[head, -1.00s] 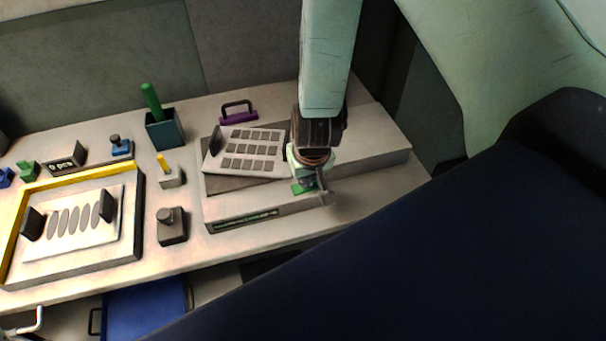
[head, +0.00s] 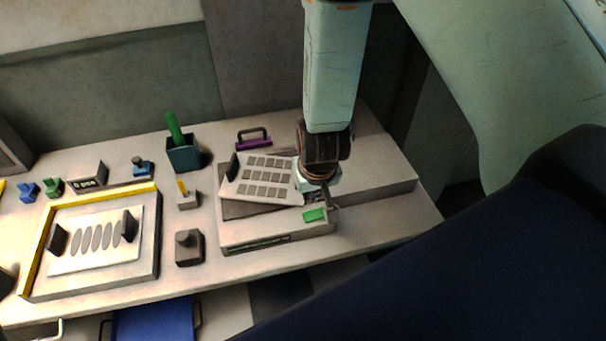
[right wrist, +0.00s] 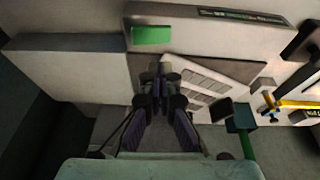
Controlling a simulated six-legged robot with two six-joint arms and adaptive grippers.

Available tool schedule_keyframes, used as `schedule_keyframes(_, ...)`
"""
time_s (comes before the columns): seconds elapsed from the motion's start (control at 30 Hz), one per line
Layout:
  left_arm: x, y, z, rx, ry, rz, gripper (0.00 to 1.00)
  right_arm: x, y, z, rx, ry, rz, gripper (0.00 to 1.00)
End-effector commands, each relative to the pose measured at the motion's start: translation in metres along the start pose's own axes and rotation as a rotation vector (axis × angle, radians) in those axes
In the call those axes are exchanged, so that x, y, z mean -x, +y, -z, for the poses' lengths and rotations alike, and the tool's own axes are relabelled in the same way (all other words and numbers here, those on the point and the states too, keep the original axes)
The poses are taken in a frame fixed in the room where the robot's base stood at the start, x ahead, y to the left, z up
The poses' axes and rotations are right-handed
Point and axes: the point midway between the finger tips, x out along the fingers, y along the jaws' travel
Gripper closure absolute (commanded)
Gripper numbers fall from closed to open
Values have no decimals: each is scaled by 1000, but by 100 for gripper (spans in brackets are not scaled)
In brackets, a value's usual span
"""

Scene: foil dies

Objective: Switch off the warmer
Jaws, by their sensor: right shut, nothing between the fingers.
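The warmer (head: 262,236) is a low light-grey box with a dark lettered strip on its front. A green switch (head: 315,214) sits at its front right corner; it also shows in the right wrist view (right wrist: 151,34). A pale plate with several dark squares (head: 240,189) lies tilted on the warmer's dark top. My right gripper (head: 326,201) is shut and empty, just behind and above the switch, apart from it. Its closed fingers (right wrist: 158,78) point toward the warmer in the right wrist view. Which way the switch is tipped I cannot tell. My left gripper is not in view.
A dark grey knob block (head: 189,249) and a small block with a yellow stick (head: 187,200) stand left of the warmer. A teal cup (head: 184,154) holds a green rod. A yellow-edged tray (head: 152,250) is farther left. A purple handled piece (head: 253,144) lies behind.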

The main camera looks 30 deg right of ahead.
Motion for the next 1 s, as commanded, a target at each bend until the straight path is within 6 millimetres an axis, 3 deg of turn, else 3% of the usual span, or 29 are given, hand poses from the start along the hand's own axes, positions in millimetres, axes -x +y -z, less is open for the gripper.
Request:
schedule_keyframes(0.13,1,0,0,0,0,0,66,26,-7,0,4,1,-2,100)
schedule_keyframes(0.5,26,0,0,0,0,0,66,59,-18,0,2,-1,0,100)
schedule_keyframes(1.0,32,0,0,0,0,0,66,68,-21,-2,-1,-3,0,100)
